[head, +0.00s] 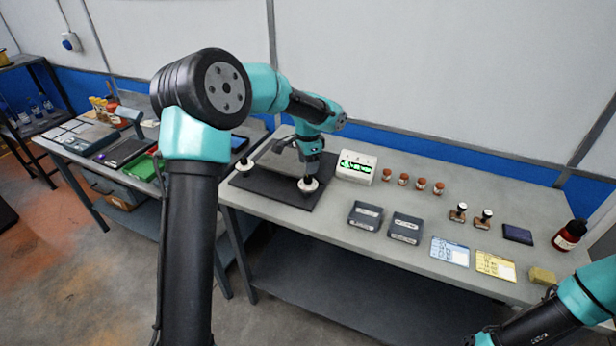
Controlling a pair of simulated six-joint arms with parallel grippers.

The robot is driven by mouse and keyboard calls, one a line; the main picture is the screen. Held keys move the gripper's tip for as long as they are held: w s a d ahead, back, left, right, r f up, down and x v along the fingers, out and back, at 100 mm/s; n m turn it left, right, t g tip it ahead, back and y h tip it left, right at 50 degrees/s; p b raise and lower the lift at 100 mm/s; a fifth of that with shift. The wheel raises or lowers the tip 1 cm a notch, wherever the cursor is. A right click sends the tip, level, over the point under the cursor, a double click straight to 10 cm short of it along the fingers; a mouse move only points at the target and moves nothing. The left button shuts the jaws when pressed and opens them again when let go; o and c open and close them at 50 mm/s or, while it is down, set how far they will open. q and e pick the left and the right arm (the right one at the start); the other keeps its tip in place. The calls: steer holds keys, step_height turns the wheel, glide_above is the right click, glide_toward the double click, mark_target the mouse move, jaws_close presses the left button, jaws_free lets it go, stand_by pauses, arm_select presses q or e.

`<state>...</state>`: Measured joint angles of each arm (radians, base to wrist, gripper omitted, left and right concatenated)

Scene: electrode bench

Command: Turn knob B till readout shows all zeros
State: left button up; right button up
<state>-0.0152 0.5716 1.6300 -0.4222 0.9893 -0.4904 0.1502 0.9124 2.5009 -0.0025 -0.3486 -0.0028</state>
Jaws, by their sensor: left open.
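A white readout box (356,167) with green lit digits stands at the back of the bench; the digits are too small to read. A dark mat (270,188) lies left of it, with one round white knob (243,165) at its left and another round white knob (308,186) at its right. I cannot read which is knob B. My left gripper (309,178) points down right over the right-hand knob and is open; whether its fingers touch the knob is too small to tell.
Several small brown-red jars (403,179) stand right of the readout. Two grey trays (366,215) (405,228), two stamps (460,212) (483,218), cards (450,251) (496,266), a dark pad (517,234), a bottle (569,235) and a yellow block (542,275) occupy the front and right.

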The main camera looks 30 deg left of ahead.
mark_target(308, 178)
arm_select(q)
step_height(308, 178, down, 6)
steer(key=shift+r, duration=0.1)
stand_by(0.4)
steer(key=c, duration=0.9)
